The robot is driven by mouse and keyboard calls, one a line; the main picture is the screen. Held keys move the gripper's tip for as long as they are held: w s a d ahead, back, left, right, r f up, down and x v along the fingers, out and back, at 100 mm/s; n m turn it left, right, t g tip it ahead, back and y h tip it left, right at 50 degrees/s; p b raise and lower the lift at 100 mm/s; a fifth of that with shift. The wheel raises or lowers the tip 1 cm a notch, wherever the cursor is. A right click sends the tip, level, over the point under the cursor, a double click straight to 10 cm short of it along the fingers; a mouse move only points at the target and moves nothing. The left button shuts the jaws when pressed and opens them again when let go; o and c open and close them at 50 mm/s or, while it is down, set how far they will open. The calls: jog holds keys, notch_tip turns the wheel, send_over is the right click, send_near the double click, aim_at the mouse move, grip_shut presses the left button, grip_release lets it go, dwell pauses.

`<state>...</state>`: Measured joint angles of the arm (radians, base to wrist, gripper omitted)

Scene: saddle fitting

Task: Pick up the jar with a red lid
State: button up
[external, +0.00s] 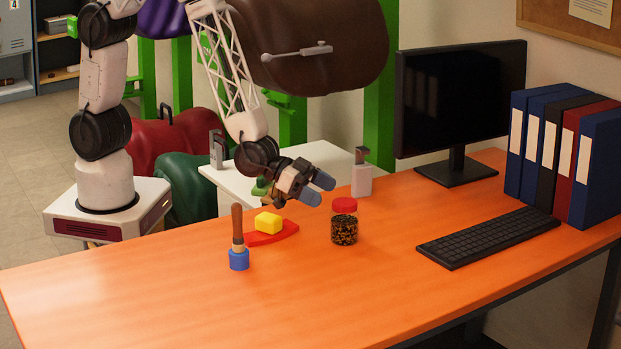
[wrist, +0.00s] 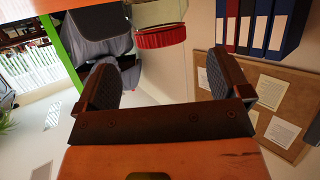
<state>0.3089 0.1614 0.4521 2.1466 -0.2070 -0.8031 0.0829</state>
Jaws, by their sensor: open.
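The jar (external: 344,229) stands upright on the orange table. It is clear, with dark speckled contents and a red lid (external: 344,205). My gripper (external: 315,189) is open and empty, above the table and a little up and left of the lid in the external view, apart from the jar. In the wrist view the jar (wrist: 158,12) is at the top centre, cut off by the frame edge. Its red lid (wrist: 160,38) lies beyond the gap between my spread fingers (wrist: 162,75).
Left of the jar are a yellow block (external: 268,222) on a red dish (external: 272,236) and a wooden-handled tool (external: 238,240) with a blue end. A white dispenser (external: 361,178) stands behind. A keyboard (external: 488,236), monitor (external: 459,98) and binders (external: 566,150) are right. The front table is clear.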

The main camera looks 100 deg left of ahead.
aim_at(337, 201)
jog(key=shift+x, duration=0.85)
jog(key=shift+w+f, duration=0.1)
jog(key=shift+f, duration=0.05)
jog(key=shift+x, duration=2.45)
jog(key=c, duration=1.3)
